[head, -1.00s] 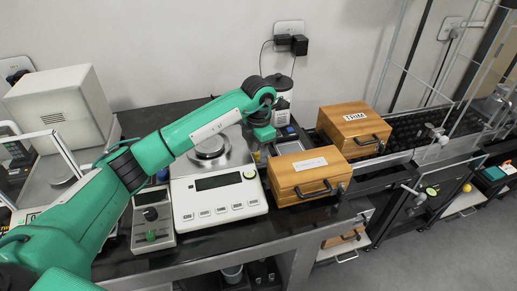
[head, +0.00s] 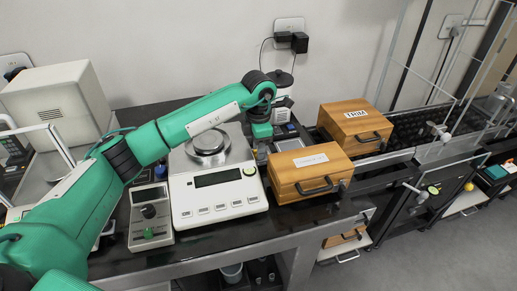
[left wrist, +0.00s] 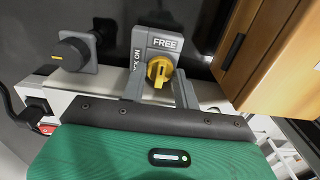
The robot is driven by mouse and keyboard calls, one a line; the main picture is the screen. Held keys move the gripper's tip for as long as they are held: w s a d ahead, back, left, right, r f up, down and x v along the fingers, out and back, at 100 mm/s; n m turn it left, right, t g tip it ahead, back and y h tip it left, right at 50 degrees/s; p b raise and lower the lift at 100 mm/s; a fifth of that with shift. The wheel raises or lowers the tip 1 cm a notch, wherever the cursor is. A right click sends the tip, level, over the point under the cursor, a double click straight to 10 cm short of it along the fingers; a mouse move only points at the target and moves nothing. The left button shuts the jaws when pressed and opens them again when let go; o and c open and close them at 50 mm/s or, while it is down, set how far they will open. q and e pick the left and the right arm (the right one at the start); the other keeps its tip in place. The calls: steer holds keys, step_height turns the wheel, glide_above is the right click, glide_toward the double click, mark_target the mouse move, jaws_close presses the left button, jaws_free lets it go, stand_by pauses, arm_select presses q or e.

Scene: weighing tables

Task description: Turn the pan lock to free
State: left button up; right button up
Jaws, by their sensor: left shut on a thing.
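The pan lock shows in the left wrist view as a grey plate (left wrist: 165,42) lettered FREE across the top, with side lettering ending in ON at its left. Its yellow knob (left wrist: 160,71) has a dark mark that looks roughly upright, toward FREE; its exact angle is hard to tell. My left gripper (left wrist: 160,82) is shut on this knob, with one grey finger on each side. In the head view my left gripper (head: 262,132) points down behind the white balance (head: 218,192), and the knob is hidden there. My right gripper is not in view.
A second yellow-marked knob (left wrist: 72,52) stands left of the lock in the wrist view. A wooden box (head: 310,172) sits right of the balance, and the TRIM box (head: 355,125) is behind it. A small grey instrument (head: 151,215) stands left of the balance.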

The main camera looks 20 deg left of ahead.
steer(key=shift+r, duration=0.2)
arm_select(q)
steer(key=o, duration=0.7)
steer(key=shift+w+r, duration=0.1)
steer(key=shift+r, duration=0.45)
step_height(320, 180, up, 13)
steer(key=shift+b, duration=0.3)
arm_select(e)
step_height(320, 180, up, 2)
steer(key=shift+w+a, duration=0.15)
